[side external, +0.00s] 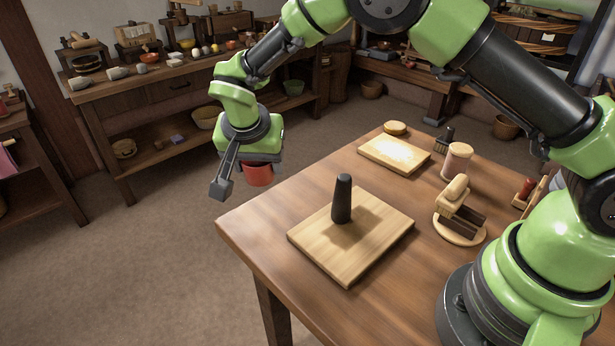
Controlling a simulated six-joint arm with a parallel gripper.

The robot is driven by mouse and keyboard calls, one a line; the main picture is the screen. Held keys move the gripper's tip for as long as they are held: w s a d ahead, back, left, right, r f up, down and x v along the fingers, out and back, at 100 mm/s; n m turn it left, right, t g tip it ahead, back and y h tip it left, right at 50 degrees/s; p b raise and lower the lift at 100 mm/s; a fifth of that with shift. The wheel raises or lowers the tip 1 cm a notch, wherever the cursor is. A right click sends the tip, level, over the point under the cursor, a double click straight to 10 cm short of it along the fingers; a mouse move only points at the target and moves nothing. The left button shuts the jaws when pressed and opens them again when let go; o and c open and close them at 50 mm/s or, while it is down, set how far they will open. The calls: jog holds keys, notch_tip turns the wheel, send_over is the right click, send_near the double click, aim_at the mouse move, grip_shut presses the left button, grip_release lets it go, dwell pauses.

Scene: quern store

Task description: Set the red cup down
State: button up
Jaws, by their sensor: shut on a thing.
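The red cup (258,175) hangs directly beneath my gripper (257,163), close under its green housing. My gripper is shut on the cup; the fingers are mostly hidden by the housing and the cup's upper part is covered. The cup appears just past the far left edge of the wooden table (250,232), seen against the floor. Its height relative to the tabletop is hard to tell.
A wooden board (345,262) with an upright dark peg (342,200) stands nearest. Bare tabletop surrounds the near board.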

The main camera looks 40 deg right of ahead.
jog(key=s+d+m+g+h, duration=0.2)
jog(key=d+m, duration=0.6)
jog(key=d, duration=1.5)
jog(key=shift+g+y, duration=0.4)
jog(key=shift+g, duration=0.1)
jog(key=x, duration=0.2)
jog(key=a+x, duration=0.1)
jog(key=x, duration=0.2)
jog(key=shift+a+f, duration=0.1)
jog(key=shift+f, duration=2.45)
jog(key=shift+f, duration=0.1)
jog(key=o, duration=1)
